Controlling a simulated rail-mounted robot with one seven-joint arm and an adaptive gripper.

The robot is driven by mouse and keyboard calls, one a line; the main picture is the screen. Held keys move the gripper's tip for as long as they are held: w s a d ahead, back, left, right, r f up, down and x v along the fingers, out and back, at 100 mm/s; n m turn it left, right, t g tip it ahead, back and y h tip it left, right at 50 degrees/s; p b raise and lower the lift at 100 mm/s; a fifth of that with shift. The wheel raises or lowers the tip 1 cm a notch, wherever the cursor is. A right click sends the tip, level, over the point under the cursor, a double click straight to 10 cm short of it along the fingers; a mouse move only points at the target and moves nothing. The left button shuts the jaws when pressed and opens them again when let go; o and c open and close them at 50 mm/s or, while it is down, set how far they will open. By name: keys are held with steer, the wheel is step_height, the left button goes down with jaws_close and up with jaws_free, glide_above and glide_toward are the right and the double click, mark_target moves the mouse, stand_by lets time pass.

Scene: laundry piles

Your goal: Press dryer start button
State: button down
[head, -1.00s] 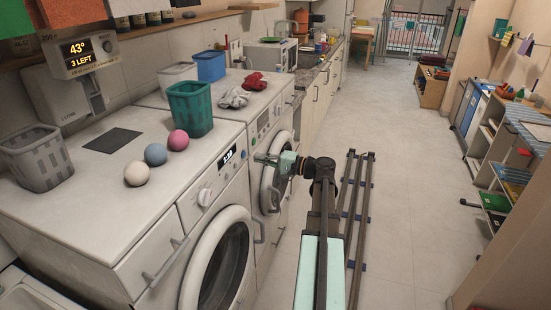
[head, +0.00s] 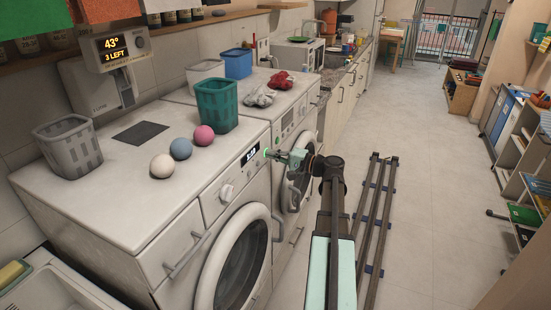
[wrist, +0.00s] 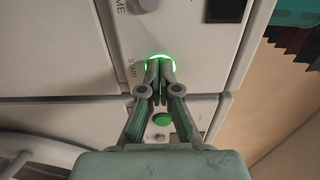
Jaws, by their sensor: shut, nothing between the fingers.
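The near white front-loading machine (head: 215,205) has a control panel with a knob and a small lit display (head: 250,155). In the wrist view its panel carries the word START beside a round button (wrist: 160,58) ringed in glowing green. My gripper (wrist: 160,66) is shut and empty, with its fingertips over this button. The tips hide most of the button and appear to touch it; I cannot tell how far it is pressed. In the head view my gripper (head: 268,154) is at the panel's right end, just right of the display.
Three balls (head: 181,149), a teal basket (head: 217,105) and a grey basket (head: 69,147) stand on the near machine. A second machine (head: 297,130) stands beyond it, with crumpled cloths on top. A round green spot (wrist: 162,119) shows between the finger linkages.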

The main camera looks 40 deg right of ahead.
steer(key=shift+w+r, duration=0.1)
steer(key=shift+w, duration=0.15)
steer(key=b+v, duration=0.3)
steer(key=v, duration=1.1)
steer(key=shift+s, duration=0.25)
